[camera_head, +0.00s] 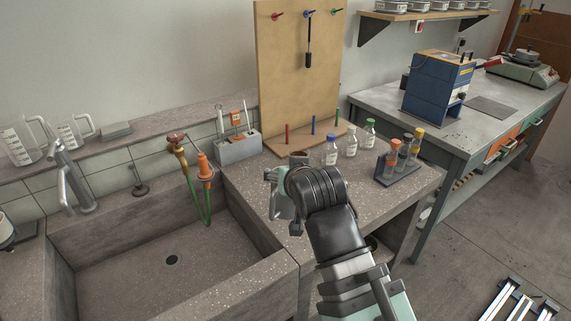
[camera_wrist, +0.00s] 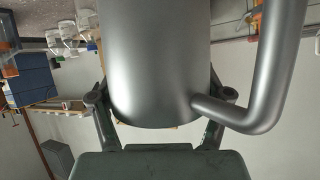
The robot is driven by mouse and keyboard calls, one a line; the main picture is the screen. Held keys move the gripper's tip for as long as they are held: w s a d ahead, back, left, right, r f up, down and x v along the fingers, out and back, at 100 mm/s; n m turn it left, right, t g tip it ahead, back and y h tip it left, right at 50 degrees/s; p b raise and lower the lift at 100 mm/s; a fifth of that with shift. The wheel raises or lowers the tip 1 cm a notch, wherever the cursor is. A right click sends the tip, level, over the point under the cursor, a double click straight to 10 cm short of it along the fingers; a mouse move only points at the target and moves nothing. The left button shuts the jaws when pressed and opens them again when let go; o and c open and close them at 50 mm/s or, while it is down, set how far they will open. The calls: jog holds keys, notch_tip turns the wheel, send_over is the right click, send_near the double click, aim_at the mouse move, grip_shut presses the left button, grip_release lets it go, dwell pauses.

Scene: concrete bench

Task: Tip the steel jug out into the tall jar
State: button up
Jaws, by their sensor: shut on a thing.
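The steel jug (camera_wrist: 155,60) fills the middle of the wrist view, a smooth grey cylinder with a thick bent handle (camera_wrist: 268,80) on the right. My gripper (camera_wrist: 160,108) has a finger on each side of the jug and is shut on it. In the head view my gripper (camera_head: 281,196) is over the bench to the right of the sink, and my wrist hides most of what it holds. A small brownish round rim (camera_head: 299,158) shows just behind it; I cannot tell whether this is part of the jug or another vessel. I cannot make out the tall jar for certain.
Several small capped bottles (camera_head: 351,144) stand just right of my gripper, beside a dark rack of capped tubes (camera_head: 398,163). A pegboard (camera_head: 300,75) stands behind. The sink (camera_head: 165,262) with taps is on the left. A blue machine (camera_head: 437,85) is on the far bench.

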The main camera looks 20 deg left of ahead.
jog(key=shift+w+f+m+g+p, duration=0.15)
jog(key=shift+w+g+p, duration=0.25)
jog(key=shift+p, duration=0.7)
jog(key=shift+w+m+g+p, duration=0.15)
jog(key=shift+w+g+p, duration=0.2)
jog(key=shift+p, duration=0.75)
jog(key=shift+w+f+p, duration=0.1)
jog(key=shift+w+p, duration=0.1)
jog(key=shift+p, duration=0.7)
jog(key=shift+w+f+g+p, duration=0.15)
jog(key=shift+g+p, duration=0.1)
jog(key=shift+p, duration=0.65)
jog(key=shift+f, duration=0.2)
jog(key=w+p, duration=0.1)
jog(key=w+g+p, duration=0.1)
jog(key=m+g+p, duration=0.1)
jog(key=p, duration=0.1)
jog(key=shift+w+d+f, duration=0.2)
jog(key=shift+w+f, duration=0.05)
jog(key=shift+w, duration=0.15)
jog(key=shift+w+r+m+g+p, duration=0.15)
jog(key=shift+r+m+g+p, duration=0.3)
jog(key=shift+g+p, duration=1.15)
jog(key=shift+f+t+p, duration=0.1)
jog(key=shift+t+p, duration=0.3)
